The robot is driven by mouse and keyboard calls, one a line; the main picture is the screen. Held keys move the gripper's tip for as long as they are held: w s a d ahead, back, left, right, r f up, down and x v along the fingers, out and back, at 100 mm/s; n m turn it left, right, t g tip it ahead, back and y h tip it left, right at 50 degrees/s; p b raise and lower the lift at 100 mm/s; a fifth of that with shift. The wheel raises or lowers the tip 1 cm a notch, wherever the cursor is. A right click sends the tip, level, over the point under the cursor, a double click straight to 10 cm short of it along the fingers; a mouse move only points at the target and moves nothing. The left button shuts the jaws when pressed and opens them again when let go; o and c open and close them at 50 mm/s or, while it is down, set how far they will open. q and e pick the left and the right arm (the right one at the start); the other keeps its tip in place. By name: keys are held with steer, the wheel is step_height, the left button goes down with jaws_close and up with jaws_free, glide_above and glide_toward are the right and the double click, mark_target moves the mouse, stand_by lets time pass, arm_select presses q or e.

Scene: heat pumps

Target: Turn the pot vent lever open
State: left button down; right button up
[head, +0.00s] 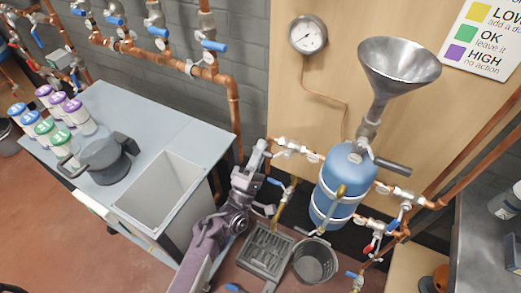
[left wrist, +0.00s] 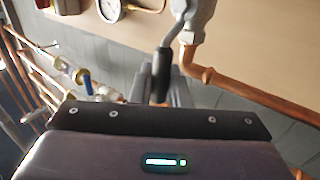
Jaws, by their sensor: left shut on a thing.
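The blue pot (head: 345,182) stands against the wooden board, with a metal funnel (head: 398,75) above it. A dark lever handle (head: 392,166) sticks out to the right below the funnel. My left gripper (head: 260,150) is at the pipework left of the pot. In the left wrist view my left gripper (left wrist: 166,92) is shut on a black-sleeved lever (left wrist: 161,72). The lever hangs down from a grey valve body (left wrist: 198,20). In the head view the held lever is hidden at the fingers. I cannot tell how far it is turned. My right gripper is not in view.
A pressure gauge (head: 308,35) is on the board above. Copper pipes with blue-handled valves run along the grey wall and around the pot. A worktop (head: 175,125) with a sink, a dark pot and bottles is left of my arm. A grey bucket (head: 315,262) stands below.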

arm_select(q)
steer(key=c, duration=1.5)
jaws_free()
steer(key=shift+f, duration=0.1)
steer(key=shift+o, duration=0.2)
steer(key=shift+s+a+f, duration=0.15)
steer(key=shift+s+f, duration=0.1)
steer(key=b+v, duration=0.1)
steer(key=v, duration=0.6)
steer(key=shift+b, duration=0.35)
steer(key=shift+s, duration=0.1)
